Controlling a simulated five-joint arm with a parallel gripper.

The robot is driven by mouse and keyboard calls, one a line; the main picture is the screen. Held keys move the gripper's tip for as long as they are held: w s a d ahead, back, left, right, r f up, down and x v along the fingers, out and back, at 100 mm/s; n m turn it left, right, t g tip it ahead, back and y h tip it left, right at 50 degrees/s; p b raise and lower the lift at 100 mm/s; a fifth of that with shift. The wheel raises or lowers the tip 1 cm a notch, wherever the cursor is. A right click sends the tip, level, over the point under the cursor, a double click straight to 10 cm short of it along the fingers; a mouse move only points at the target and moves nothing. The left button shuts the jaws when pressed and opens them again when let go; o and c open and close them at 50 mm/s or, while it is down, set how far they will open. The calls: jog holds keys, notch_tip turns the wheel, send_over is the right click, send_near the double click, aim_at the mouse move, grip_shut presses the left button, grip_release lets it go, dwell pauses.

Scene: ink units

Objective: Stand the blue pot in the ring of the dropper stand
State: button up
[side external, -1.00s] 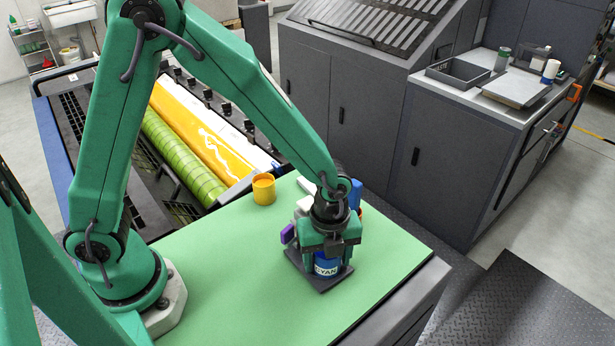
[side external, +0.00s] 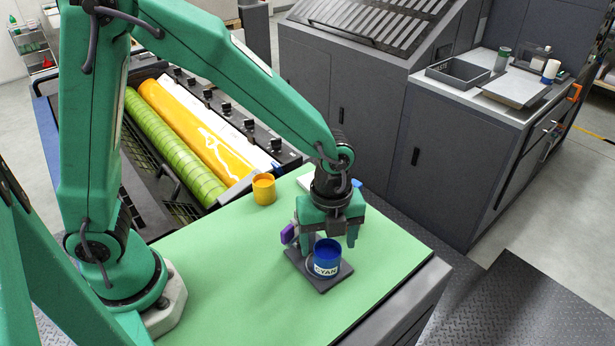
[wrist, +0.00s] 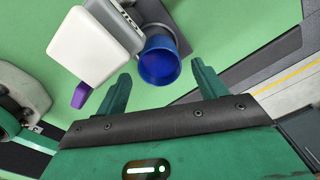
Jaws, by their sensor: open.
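The blue pot (side external: 327,260), labelled CYAN, stands upright on the dark base plate of the dropper stand (side external: 318,285), apparently in its ring; the ring itself is mostly hidden. In the wrist view the open pot (wrist: 160,62) shows between and beyond my fingers, with part of the dark base (wrist: 152,12) behind it. My gripper (side external: 328,241) is open and empty, above the pot, its fingertips near the rim level and apart from it.
A yellow pot (side external: 264,189) stands further back on the green mat (side external: 220,250). A purple piece (side external: 288,234) sits left of the stand; in the wrist view a white block (wrist: 88,47) is close to the pot. The mat's front left is clear.

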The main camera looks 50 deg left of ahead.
notch_tip(320, 180, up, 7)
dwell(0.3)
jog(key=shift+f, duration=0.1)
dwell(0.4)
jog(key=s+a+r+n+t, duration=0.2)
jog(key=s+a+r+n, duration=0.3)
jog(key=a+n, duration=0.3)
jog(key=s+a+r+n+t, duration=0.3)
jog(key=s+a+r+n, duration=0.2)
jog(key=n, duration=1)
jog(key=a, duration=0.3)
jog(key=shift+s+a+r+n+t, duration=0.2)
jog(key=shift+a+r+n+t, duration=0.1)
jog(key=shift+a, duration=0.1)
